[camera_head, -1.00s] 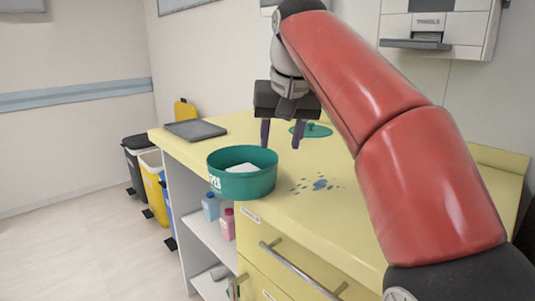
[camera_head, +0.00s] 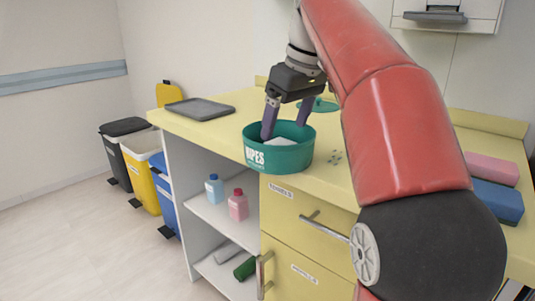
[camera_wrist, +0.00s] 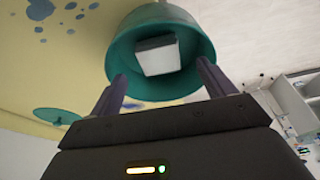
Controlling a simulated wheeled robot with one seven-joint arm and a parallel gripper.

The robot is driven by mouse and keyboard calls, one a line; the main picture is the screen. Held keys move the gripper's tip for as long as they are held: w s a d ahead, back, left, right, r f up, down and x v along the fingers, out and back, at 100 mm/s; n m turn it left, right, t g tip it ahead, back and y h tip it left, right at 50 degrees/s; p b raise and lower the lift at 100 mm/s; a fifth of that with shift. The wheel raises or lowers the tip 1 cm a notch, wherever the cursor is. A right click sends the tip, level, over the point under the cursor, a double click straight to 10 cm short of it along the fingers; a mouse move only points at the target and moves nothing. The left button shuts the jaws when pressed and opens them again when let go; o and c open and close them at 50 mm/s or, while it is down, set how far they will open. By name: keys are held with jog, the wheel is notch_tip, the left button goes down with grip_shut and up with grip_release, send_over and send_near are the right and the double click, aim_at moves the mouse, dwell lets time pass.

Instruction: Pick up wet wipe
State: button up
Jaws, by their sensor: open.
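A white wet wipe (camera_head: 281,141) lies inside a round green tub (camera_head: 279,159) marked "WIPES", which stands at the front edge of the yellow counter. In the wrist view the wipe (camera_wrist: 158,55) shows as a pale folded block within the tub (camera_wrist: 122,62). My gripper (camera_head: 286,132) is open and points down at the tub. In the head view one finger reaches inside the rim, and the other is near the right rim. I cannot tell whether either touches the tub.
A grey tray (camera_head: 200,108) lies at the counter's left end. The green lid (camera_head: 320,104) lies behind my gripper. Blue spots (camera_head: 335,157) mark the counter right of the tub. Pink (camera_head: 492,169) and blue (camera_head: 497,201) blocks lie far right. Bottles (camera_head: 238,205) stand on the shelf below.

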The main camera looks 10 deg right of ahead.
aim_at(280, 144)
jog(key=b+x, duration=0.1)
jog(key=x, duration=0.4)
jog(key=shift+w, duration=0.1)
jog(key=shift+c, duration=0.4)
jog(key=c, duration=1)
